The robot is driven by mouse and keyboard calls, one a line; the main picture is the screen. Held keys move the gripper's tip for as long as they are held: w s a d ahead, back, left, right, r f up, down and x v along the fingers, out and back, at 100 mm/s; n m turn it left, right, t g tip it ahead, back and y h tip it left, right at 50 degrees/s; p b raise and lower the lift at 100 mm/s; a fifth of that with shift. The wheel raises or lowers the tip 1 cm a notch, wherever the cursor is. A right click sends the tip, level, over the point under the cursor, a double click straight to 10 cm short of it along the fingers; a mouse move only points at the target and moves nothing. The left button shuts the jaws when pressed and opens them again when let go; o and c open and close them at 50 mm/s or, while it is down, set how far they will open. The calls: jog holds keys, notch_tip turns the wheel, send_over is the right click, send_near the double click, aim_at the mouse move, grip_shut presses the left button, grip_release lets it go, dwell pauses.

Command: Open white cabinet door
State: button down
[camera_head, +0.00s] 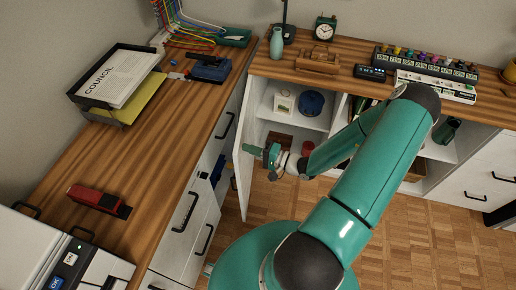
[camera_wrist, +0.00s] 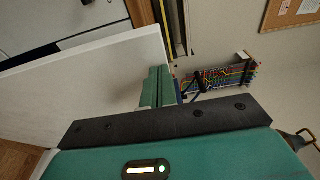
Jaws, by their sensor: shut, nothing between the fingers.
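The white cabinet door (camera_head: 245,152) stands swung out from the cabinet, seen nearly edge-on, so the shelves behind it are exposed. In the wrist view the door (camera_wrist: 85,85) is a broad white panel slanting across the left. My gripper (camera_head: 256,150) is at the inner side of the door, with its fingertips pointing left at the panel. In the wrist view my gripper's green fingers (camera_wrist: 158,88) are together and empty, close to the door's edge. I cannot tell whether they touch it.
The open cabinet holds a blue round object (camera_head: 311,103) and a red object (camera_head: 308,148). A wooden desk (camera_head: 165,140) with drawers (camera_head: 190,215) stands close to the door's left. Wooden floor (camera_head: 420,235) is free to the right.

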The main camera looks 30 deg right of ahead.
jog(key=shift+w+a, duration=0.3)
jog(key=shift+a, duration=0.25)
jog(key=shift+d, duration=0.15)
